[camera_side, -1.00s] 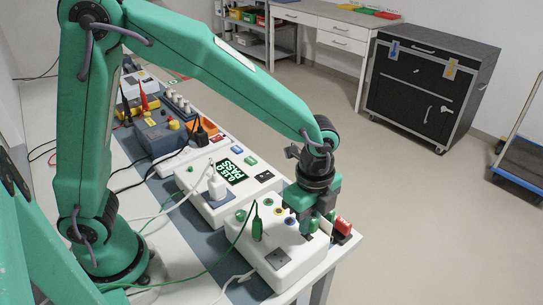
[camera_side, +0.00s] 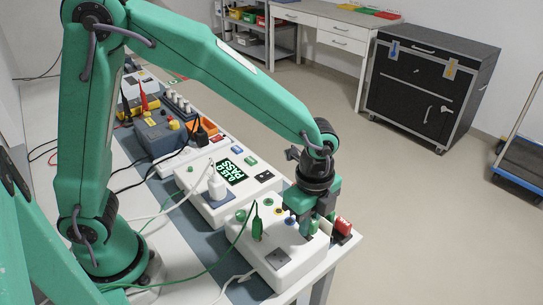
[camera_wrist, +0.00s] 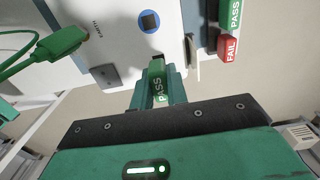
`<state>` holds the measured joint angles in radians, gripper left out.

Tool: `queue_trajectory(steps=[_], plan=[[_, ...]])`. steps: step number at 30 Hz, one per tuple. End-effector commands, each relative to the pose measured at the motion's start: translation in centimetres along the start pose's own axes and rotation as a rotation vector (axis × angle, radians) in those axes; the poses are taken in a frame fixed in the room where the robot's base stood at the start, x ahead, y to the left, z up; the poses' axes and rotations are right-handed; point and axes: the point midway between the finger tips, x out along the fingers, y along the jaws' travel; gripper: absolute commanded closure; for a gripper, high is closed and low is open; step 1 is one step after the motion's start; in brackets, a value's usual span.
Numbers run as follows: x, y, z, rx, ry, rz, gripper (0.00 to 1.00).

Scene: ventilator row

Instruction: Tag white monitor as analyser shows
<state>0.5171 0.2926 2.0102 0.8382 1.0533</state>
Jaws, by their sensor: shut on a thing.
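The analyser (camera_side: 205,206) is a white box whose dark screen (camera_side: 236,171) reads PASS in green, with a value above that looks like 0.16 Ω. The white monitor (camera_side: 287,268) stands nearest, with coloured round fittings on top and a green clip (camera_side: 256,229) on it. My gripper (camera_side: 317,232) is over the monitor's right end, pointing down. In the wrist view it is shut on a green PASS tag (camera_wrist: 158,88), held beside the monitor's white face (camera_wrist: 110,40). Whether the tag touches the monitor cannot be told. A red FAIL tag (camera_wrist: 229,49) and another green PASS tag (camera_wrist: 234,14) sit beside it.
A green lead (camera_side: 190,275) runs to the clip and white cables cross the bench. A blue-grey tester (camera_side: 160,137) and further devices stand behind the analyser. A black cabinet (camera_side: 425,90) stands on the floor.

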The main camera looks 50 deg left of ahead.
Motion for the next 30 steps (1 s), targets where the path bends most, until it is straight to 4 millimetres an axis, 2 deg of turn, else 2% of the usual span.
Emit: queue_trajectory(steps=[30], plan=[[1.3, 0.0, 0.0, 0.0, -0.001, 0.001, 1.0]])
